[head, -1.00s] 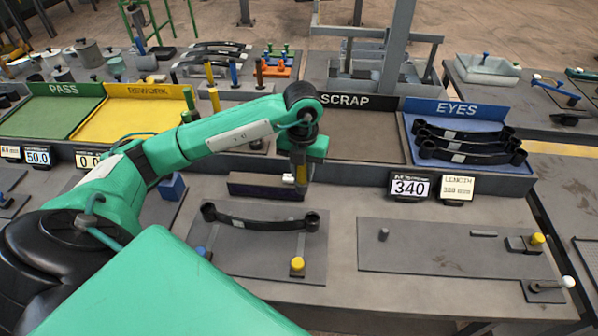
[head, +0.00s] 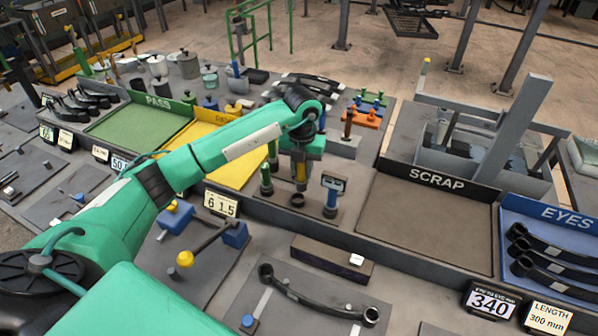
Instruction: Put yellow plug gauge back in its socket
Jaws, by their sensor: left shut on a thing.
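My left gripper (head: 300,178) points straight down over the back of the bench and is shut on the yellow plug gauge (head: 301,173). Only a narrow yellow part of the gauge shows between the dark fingers. A dark, round, open-topped socket (head: 297,199) stands just below the fingertips in the picture. I cannot tell whether the gauge touches it. My right gripper is not in view.
Green plug gauges (head: 266,180) stand close on the left. The yellow rework tray (head: 228,172) and the scrap tray (head: 425,222) flank this spot. A dark spring (head: 315,303) lies in front.

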